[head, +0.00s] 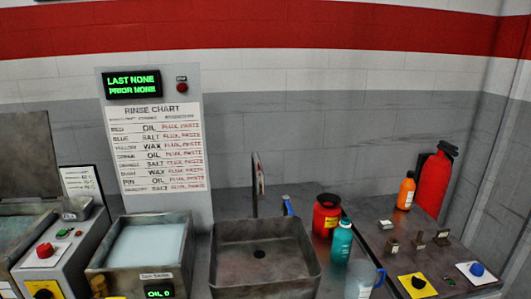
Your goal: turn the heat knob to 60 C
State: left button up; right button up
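Several knobs show, and I cannot tell which one is the heat knob. A black knob on a yellow plate (44,292) is at the lower left, cut by the bottom edge, on a grey control box (62,262) with a red button (45,250). Another black knob (418,282) sits on a yellow plate on the right bench. A blue knob (477,269) sits on a white plate to its right. No 60 C mark is readable. Neither of my grippers is in view.
A tank (104,257) with a green "OIL 0" display (160,293) stands left of a sink (225,262). A rinse chart (155,150) rises behind. A red canister (326,215), teal bottle (341,243), orange bottle (406,191) and red extinguisher (433,183) stand at right.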

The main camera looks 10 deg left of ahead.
aim_at(45, 250)
jog(key=u, duration=1.85)
